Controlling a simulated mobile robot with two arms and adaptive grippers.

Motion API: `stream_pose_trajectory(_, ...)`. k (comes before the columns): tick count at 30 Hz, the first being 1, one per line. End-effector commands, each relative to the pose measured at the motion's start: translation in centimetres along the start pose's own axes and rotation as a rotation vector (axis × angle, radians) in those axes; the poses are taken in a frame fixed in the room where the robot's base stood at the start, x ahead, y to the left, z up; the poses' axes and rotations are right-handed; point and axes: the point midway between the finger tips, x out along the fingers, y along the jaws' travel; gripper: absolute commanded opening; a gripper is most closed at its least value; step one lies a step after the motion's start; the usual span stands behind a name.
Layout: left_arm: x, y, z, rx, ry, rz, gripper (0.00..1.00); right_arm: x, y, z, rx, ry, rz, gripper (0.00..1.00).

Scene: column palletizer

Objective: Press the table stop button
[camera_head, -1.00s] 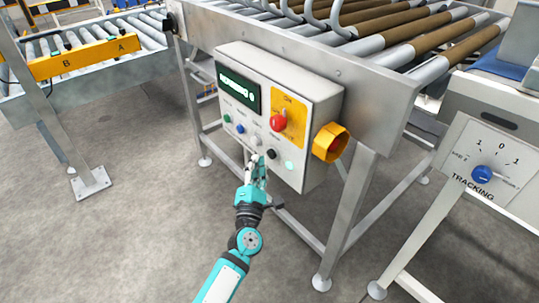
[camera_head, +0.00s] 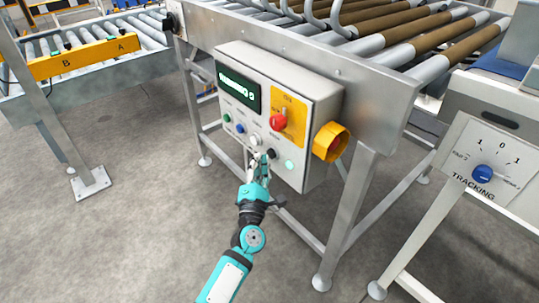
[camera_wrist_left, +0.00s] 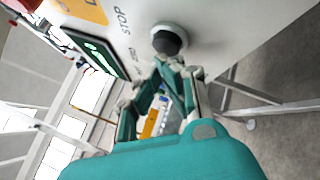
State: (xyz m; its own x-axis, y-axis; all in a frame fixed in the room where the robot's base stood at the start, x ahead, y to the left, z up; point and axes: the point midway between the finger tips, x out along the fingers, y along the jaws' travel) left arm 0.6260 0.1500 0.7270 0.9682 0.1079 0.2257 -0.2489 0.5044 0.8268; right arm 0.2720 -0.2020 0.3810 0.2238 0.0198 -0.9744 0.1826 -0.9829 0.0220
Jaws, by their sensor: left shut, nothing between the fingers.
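The grey control box (camera_head: 305,92) under the roller table carries a row of buttons. The black button (camera_head: 271,153) is second from the right in this row. In the left wrist view a dark round button (camera_wrist_left: 170,40) in a light ring sits by the word STOP. My left gripper (camera_head: 261,158) is shut and empty, its tips just left of and slightly below the black button. In the left wrist view its fingers (camera_wrist_left: 178,72) point at the panel just below the dark button; I cannot tell whether they touch. My right gripper is not in view.
The box also has a red knob (camera_head: 279,122) on a yellow plate, a green display (camera_head: 238,88) and a yellow shroud (camera_head: 331,142) on its side. A white button (camera_head: 255,140) and a pale lit button (camera_head: 289,165) flank the black one. A tracking panel (camera_head: 490,160) stands right.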

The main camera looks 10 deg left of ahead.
Motion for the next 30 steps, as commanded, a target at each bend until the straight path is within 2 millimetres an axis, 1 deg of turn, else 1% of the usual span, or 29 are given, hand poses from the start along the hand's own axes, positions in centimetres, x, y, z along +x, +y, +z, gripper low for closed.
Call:
stream_pose_trajectory(16, 0.22, -0.11, 0.15, 0.0, 0.0, 0.001, 0.0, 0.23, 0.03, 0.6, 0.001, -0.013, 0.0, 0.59)
stream_pose_trajectory(24, 0.43, -0.23, 0.3, 0.0, 0.0, 0.001, 0.0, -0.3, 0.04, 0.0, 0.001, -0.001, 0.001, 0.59)
stream_pose_trajectory(30, 0.58, -0.34, 0.41, 0.0, 0.0, 0.001, 0.0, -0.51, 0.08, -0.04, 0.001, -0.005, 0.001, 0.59)
